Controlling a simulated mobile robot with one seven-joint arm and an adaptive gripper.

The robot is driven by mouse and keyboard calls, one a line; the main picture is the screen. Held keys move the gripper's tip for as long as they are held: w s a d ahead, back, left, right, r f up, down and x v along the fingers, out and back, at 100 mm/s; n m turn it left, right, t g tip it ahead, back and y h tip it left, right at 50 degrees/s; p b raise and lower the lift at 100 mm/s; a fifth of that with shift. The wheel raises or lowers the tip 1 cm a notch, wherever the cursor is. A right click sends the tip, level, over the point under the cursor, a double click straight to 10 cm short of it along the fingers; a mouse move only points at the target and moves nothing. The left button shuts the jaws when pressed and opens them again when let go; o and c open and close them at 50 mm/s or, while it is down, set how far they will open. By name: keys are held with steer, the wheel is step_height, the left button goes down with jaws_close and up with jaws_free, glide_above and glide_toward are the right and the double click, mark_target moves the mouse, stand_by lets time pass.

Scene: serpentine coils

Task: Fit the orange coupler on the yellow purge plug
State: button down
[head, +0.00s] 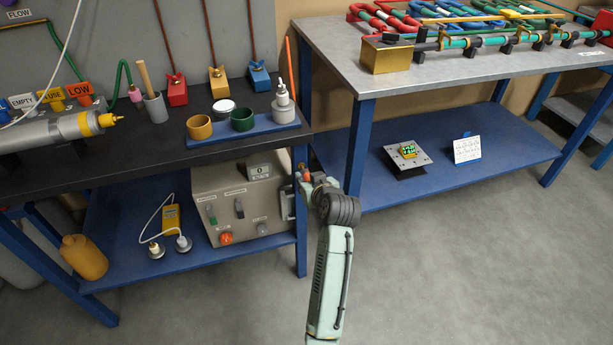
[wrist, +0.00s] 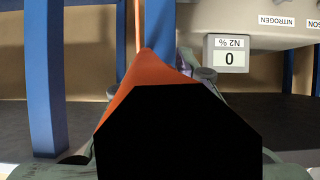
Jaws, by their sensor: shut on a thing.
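My gripper (head: 305,180) is shut on the orange coupler (wrist: 150,68), in front of the right end of the grey nitrogen cabinet. In the wrist view the coupler fills the middle, with a large black face hiding the fingertips. A thin orange line (wrist: 138,25) rises behind it. In the head view only a small orange part of the coupler (head: 301,167) shows beside the gripper.
The nitrogen cabinet (head: 238,200) and a blue bench leg (head: 300,230) are close to my gripper. A blue tray (head: 245,132) with cups stands above on the black bench. The right bench (head: 335,50) carries coils and a green pipe (head: 465,42). The floor between is clear.

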steer(key=shift+s+d, duration=0.2)
steer(key=shift+s, duration=0.4)
steer(key=shift+s+d, duration=0.2)
steer(key=shift+s, duration=0.4)
